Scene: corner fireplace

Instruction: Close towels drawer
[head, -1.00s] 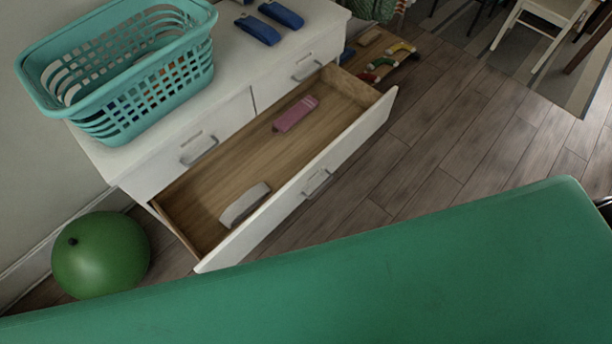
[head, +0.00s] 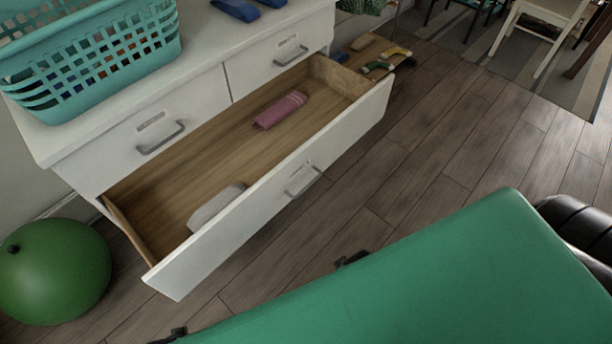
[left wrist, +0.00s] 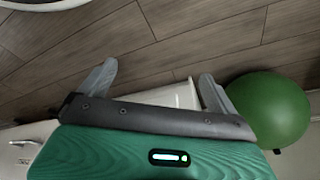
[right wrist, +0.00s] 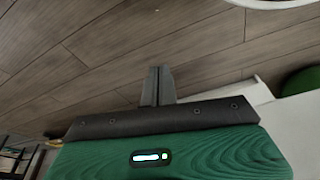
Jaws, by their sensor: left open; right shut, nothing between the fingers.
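The towels drawer (head: 240,232) is the wide lower drawer of a white dresser, pulled well open in the head view. A folded pink towel (head: 281,110) and a pale grey towel (head: 214,205) lie inside. Its front has a metal handle (head: 304,180). In the left wrist view my left gripper (left wrist: 157,84) is open and empty, with a white surface (left wrist: 178,95) showing beyond its fingers. In the right wrist view my right gripper (right wrist: 158,84) is shut with nothing in it. Small dark tips beside my green body in the head view may be the grippers; both look apart from the drawer.
A teal basket (head: 90,75) and blue items (head: 236,10) stand on the dresser top. A green ball (head: 52,270) lies on the floor at left. Small coloured things (head: 378,66) lie beyond the drawer's right end. Wooden floor (head: 440,135) is clear in front; chairs stand farther back.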

